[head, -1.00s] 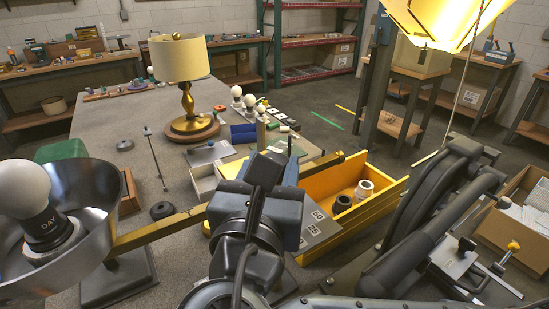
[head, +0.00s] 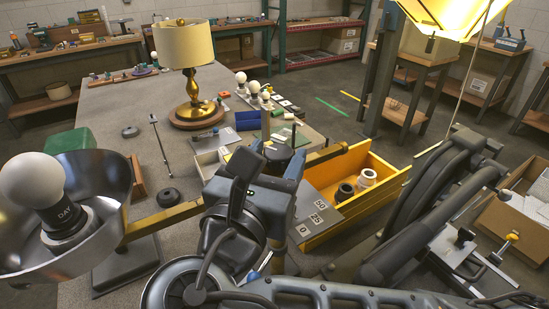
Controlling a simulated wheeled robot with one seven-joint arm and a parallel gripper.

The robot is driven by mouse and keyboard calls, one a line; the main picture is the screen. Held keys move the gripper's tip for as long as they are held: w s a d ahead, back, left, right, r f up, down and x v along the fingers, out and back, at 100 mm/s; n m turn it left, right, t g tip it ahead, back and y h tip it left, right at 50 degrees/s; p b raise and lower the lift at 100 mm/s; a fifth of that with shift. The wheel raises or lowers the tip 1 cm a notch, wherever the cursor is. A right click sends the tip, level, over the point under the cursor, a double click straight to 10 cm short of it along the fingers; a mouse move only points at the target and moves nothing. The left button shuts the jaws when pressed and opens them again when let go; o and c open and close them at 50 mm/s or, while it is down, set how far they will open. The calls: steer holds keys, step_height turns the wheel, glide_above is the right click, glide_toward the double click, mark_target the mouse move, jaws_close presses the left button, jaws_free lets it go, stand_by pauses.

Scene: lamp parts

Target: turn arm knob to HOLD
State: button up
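A desk lamp with an open metal shade (head: 105,190) and a white bulb marked DAY (head: 32,182) stands at the left on a dark square base (head: 125,268). Its brass arm (head: 160,226) runs right and passes behind my wrist. My gripper (head: 277,170) is at the middle, pointing away from me, with blue-grey parts by the brass arm. My own wrist hides most of it, so its fingertips and opening do not show. A dark round piece (head: 284,157) shows just beyond it; I cannot tell whether this is the arm knob. No HOLD mark is readable.
A yellow drawer (head: 375,212) with two rolls sits right of my gripper, beside number tags. A brass table lamp (head: 190,95) stands farther back on the grey table (head: 105,110). An open carton (head: 510,225) is at right.

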mark_target(273, 164)
steer(key=shift+o, duration=1.2)
steer(key=shift+s, duration=0.1)
steer(key=b+v, duration=0.1)
steer(key=v, duration=0.5)
steer(key=shift+a+f, duration=0.1)
steer(key=shift+f, duration=0.05)
steer(key=shift+v, duration=0.8)
